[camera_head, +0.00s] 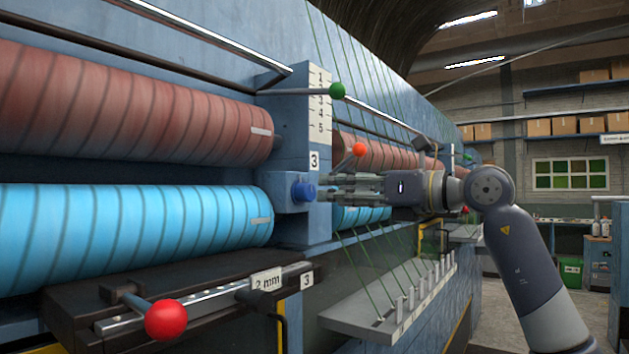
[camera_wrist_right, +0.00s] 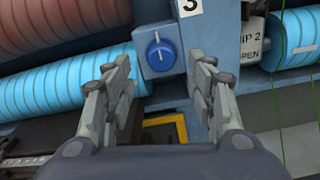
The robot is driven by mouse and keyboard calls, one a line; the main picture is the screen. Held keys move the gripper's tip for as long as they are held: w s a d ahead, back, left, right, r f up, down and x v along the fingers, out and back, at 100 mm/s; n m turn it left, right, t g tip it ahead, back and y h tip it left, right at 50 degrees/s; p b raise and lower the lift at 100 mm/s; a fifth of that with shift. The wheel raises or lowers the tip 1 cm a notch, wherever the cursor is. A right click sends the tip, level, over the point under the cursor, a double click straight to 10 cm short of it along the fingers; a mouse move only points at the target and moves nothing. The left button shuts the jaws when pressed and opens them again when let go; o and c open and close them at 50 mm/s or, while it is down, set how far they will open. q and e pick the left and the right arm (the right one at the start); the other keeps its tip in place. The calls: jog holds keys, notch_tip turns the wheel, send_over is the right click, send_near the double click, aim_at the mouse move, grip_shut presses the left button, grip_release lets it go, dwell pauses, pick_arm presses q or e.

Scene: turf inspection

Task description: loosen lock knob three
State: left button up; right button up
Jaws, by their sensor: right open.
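The blue lock knob (camera_head: 303,191) sits on a blue housing below a white label "3" (camera_head: 314,161). In the right wrist view the knob (camera_wrist_right: 160,50) shows face-on, with a pale mark across its face. My right gripper (camera_head: 325,188) comes from the right and its fingertips point at the knob. In the wrist view the right gripper (camera_wrist_right: 165,70) is open, with its fingers apart on both sides of the knob's line and nothing between them. The knob appears beyond the fingertips; I cannot tell whether they touch it. My left gripper is not in view.
Brown rollers (camera_head: 120,110) and light-blue rollers (camera_head: 130,225) lie left of the knob. A red ball handle (camera_head: 166,319) sticks out lower left, a green ball lever (camera_head: 337,90) above, and an orange-red ball (camera_head: 359,149) near my gripper. A grey peg shelf (camera_head: 360,315) juts out below.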

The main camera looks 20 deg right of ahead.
aim_at(311, 192)
jog(key=p+x, duration=0.1)
jog(key=x, duration=0.4)
jog(key=shift+p, duration=0.4)
jog(key=shift+w+a, duration=0.3)
jog(key=shift+w, duration=0.25)
jog(key=shift+f, duration=0.1)
jog(key=c, duration=1.1)
